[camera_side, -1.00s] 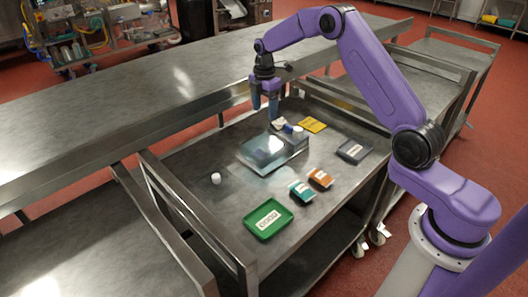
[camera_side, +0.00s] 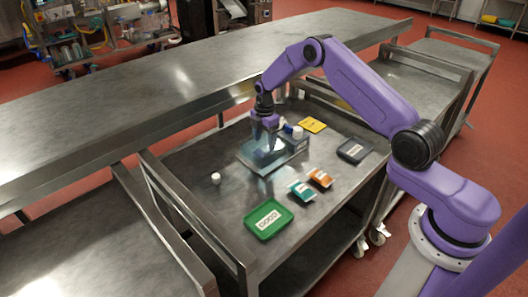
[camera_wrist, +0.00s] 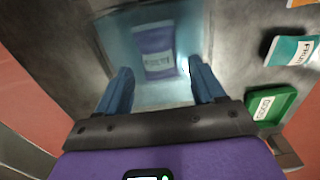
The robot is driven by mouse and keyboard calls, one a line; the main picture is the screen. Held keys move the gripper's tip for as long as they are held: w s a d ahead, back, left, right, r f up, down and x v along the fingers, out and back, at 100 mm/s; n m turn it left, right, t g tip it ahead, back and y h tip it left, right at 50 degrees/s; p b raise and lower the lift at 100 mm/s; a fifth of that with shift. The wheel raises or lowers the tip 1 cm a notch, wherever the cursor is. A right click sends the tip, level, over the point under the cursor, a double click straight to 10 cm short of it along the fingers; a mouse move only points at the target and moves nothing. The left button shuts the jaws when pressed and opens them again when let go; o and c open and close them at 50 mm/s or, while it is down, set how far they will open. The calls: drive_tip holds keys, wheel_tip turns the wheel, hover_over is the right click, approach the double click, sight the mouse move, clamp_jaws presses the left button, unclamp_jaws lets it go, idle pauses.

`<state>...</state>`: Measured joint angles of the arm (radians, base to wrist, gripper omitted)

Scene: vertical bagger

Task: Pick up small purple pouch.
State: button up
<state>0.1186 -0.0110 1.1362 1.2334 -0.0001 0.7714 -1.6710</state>
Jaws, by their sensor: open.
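The small purple pouch (camera_wrist: 154,50) with a pale printed label lies in a clear, bluish see-through bin (camera_wrist: 110,45) in the wrist view. The bin (camera_side: 250,160) stands on the steel cart in the side view, where I cannot make out the pouch behind my gripper and the bin walls. My gripper (camera_side: 264,146) points down over the bin, its blue fingers spread and empty. In the wrist view, the fingers of my gripper (camera_wrist: 161,68) stand to either side of the pouch's near end; I cannot tell their height above it.
A teal pouch (camera_side: 302,190), an orange pouch (camera_side: 320,177), a green tray (camera_side: 268,219), a dark tray (camera_side: 354,150), a yellow item (camera_side: 313,125) and a small white item (camera_side: 215,177) lie around the bin. White-and-blue items (camera_side: 297,132) stand close behind it. Raised rails edge the cart.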

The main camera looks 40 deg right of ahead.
sight(264, 147)
drive_tip(key=shift+w+f, duration=0.15)
drive_tip(key=shift+f, duration=2.1)
drive_tip(key=c, duration=0.9)
drive_tip(key=shift+r, duration=0.15)
